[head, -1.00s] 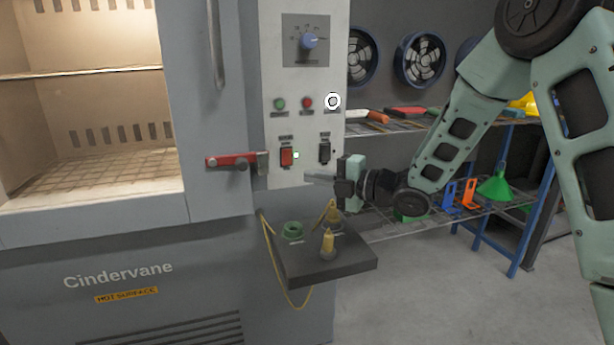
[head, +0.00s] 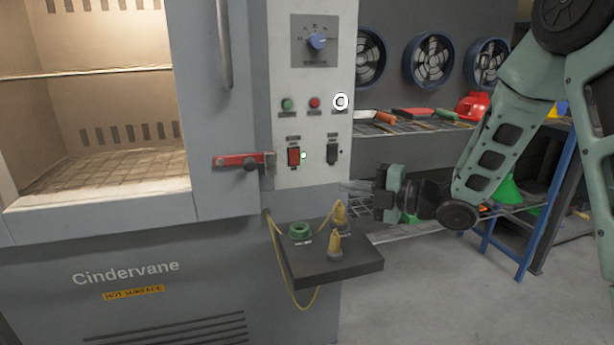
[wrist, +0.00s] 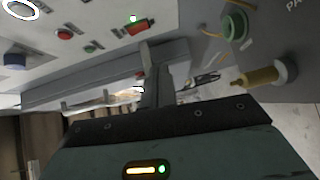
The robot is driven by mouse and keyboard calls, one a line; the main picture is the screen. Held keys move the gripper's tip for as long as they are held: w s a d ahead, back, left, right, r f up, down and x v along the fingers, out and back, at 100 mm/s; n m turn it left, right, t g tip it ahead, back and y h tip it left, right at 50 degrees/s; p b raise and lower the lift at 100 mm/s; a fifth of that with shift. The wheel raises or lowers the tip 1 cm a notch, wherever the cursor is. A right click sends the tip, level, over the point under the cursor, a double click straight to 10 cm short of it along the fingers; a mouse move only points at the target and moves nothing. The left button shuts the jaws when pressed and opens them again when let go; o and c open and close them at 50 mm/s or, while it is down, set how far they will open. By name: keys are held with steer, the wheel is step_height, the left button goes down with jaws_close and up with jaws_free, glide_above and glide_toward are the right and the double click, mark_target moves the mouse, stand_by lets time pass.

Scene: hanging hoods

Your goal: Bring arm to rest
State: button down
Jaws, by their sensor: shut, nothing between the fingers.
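My gripper (head: 350,187) is shut and empty. In the head view it stands just right of the oven's control panel (head: 283,80), above and to the right of the small dark shelf (head: 330,270). In the wrist view my gripper's fingers (wrist: 152,70) are together, with the panel's red switch (wrist: 138,28) beyond them. My arm reaches in from the right side of the head view, with its elbow high and the wrist low.
The oven (head: 130,235) fills the left, its lit chamber showing. A red latch handle (head: 240,160) sticks out. A blue-framed rack (head: 503,250) stands behind my arm. Floor at lower right is clear.

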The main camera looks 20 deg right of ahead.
steer(key=s+a+f+m+g+h, duration=0.45)
steer(key=a+m+h, duration=0.25)
steer(key=a+m, duration=0.2)
steer(key=s+a+m+g+h, duration=0.2)
steer(key=s+m+g, duration=0.25)
steer(key=s, duration=0.95)
steer(key=s+a+m+g+h, duration=0.1)
steer(key=s+m+g+h, duration=0.3)
steer(key=s, duration=0.9)
step_height(320, 180, up, 21)
steer(key=m+y+p, duration=0.1)
steer(key=p, duration=2)
steer(key=shift+s+a+t+p, duration=0.15)
steer(key=shift+s+t+p, duration=0.2)
steer(key=shift+s, duration=0.1)
steer(key=shift+w+f, duration=0.1)
